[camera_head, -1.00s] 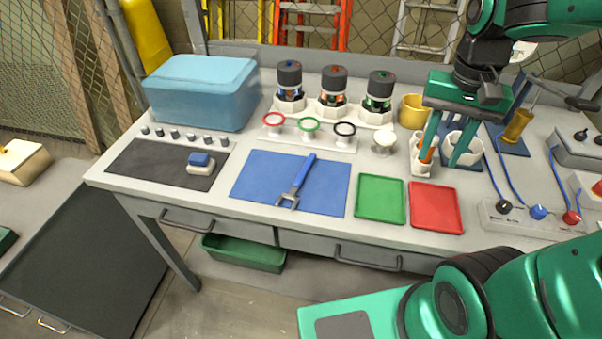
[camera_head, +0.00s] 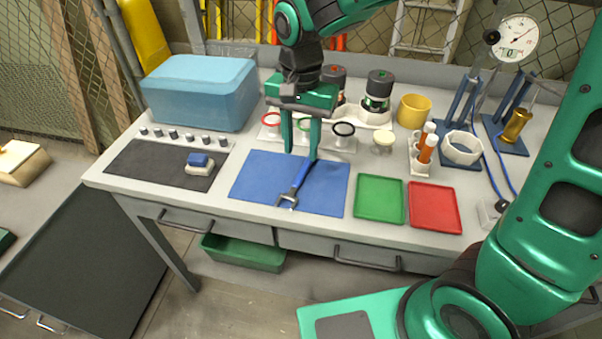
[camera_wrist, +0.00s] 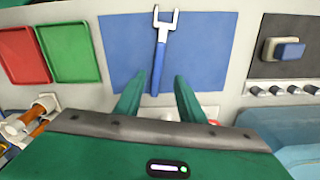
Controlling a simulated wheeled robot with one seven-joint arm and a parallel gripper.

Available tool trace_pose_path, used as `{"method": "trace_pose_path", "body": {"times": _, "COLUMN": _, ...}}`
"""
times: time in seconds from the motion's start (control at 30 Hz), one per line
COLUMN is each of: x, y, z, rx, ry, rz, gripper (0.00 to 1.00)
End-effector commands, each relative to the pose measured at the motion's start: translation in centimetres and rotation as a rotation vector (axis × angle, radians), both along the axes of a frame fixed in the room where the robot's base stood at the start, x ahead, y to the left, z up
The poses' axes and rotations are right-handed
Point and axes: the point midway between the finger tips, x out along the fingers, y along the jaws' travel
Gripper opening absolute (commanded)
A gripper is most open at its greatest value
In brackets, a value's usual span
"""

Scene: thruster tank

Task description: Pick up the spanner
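The spanner (camera_head: 295,188) lies on the blue mat (camera_head: 252,181), its blue handle pointing to the back and its grey open jaw toward the front edge. My gripper (camera_head: 302,149) points down above the back edge of the mat, near the handle end. Its two fingers are apart with nothing between them. In the wrist view the spanner (camera_wrist: 159,50) lies beyond the spread fingertips, its handle end roughly in line with the gap of my gripper (camera_wrist: 153,84). I cannot tell the exact height of the fingertips above the table.
A green tray (camera_head: 380,199) and a red tray (camera_head: 435,207) lie right of the mat. A holder with coloured rings (camera_head: 344,140) stands close behind my fingers. A dark mat with a blue-topped block (camera_head: 199,163) and a blue box (camera_head: 200,92) are on the left.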

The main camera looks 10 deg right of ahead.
Motion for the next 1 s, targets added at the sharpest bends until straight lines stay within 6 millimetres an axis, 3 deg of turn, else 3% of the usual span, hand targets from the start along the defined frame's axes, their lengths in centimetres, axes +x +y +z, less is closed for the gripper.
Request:
{"method": "trace_pose_path", "body": {"times": 0.23, "x": -0.1, "y": -0.2, "z": -1.7, "rx": -0.002, "ry": 0.002, "rz": 0.0, "gripper": 0.36}}
{"method": "trace_pose_path", "body": {"times": 0.53, "x": -0.2, "y": -0.3, "z": -5.6, "rx": -0.001, "ry": 0.003, "rz": 0.001, "gripper": 0.36}}
{"method": "trace_pose_path", "body": {"times": 0.83, "x": -0.2, "y": -0.3, "z": -6.0, "rx": 0.0, "ry": 0.0, "rz": 0.001, "gripper": 0.36}}
{"method": "trace_pose_path", "body": {"times": 0.87, "x": -0.2, "y": -0.3, "z": -6.0, "rx": 0.0, "ry": 0.0, "rz": 0.001, "gripper": 0.34}}
{"method": "trace_pose_path", "body": {"times": 1.0, "x": -0.2, "y": -0.3, "z": -6.0, "rx": 0.0, "ry": 0.0, "rz": 0.001, "gripper": 0.0}}
